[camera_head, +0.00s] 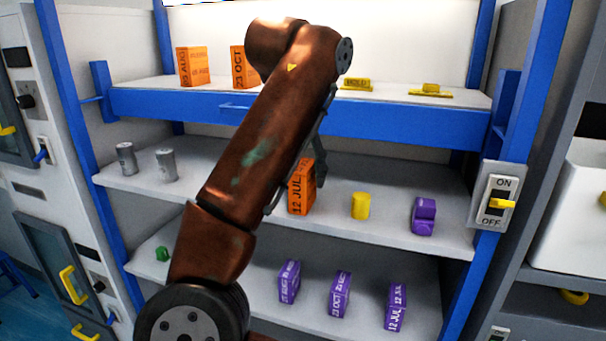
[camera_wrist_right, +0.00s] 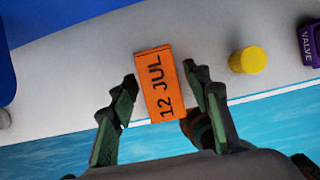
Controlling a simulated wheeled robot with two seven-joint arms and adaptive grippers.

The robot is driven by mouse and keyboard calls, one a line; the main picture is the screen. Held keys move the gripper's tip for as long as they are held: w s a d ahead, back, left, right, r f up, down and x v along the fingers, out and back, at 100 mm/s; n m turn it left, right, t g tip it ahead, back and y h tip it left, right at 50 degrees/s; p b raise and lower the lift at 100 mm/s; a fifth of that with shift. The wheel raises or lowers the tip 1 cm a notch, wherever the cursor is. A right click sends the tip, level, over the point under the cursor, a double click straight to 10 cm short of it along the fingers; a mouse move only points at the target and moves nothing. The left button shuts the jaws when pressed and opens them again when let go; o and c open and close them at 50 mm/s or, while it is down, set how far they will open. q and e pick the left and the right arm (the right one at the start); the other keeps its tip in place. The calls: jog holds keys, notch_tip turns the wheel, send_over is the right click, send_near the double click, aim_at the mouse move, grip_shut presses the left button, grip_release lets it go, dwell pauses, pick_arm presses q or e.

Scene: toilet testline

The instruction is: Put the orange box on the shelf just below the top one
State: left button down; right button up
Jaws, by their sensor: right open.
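The orange box marked 12 JUL (camera_head: 301,188) stands on the middle shelf (camera_head: 392,205), the one just below the top shelf (camera_head: 135,91). My arm hides part of it in the head view. In the right wrist view the box (camera_wrist_right: 157,84) lies between the two fingers of my right gripper (camera_wrist_right: 161,76). The fingers are spread, with a gap visible at the left. In the head view my right gripper (camera_head: 319,165) is at the box, mostly hidden behind my arm. Two more orange boxes, 25 AUG (camera_head: 193,66) and 23 OCT (camera_head: 238,67), stand on the top shelf. My left gripper is not in view.
On the middle shelf, a yellow cylinder (camera_head: 360,206) and a purple valve piece (camera_head: 424,216) stand right of the box; two grey cans (camera_head: 166,165) stand left. Yellow pieces (camera_head: 430,91) lie on the top shelf. Purple boxes (camera_head: 340,294) stand on the lower shelf.

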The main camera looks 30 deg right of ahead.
jog(key=p+v, duration=0.3)
jog(key=v, duration=0.8)
jog(key=shift+r, duration=0.2)
jog(key=shift+d, duration=0.1)
jog(key=shift+c, duration=0.4)
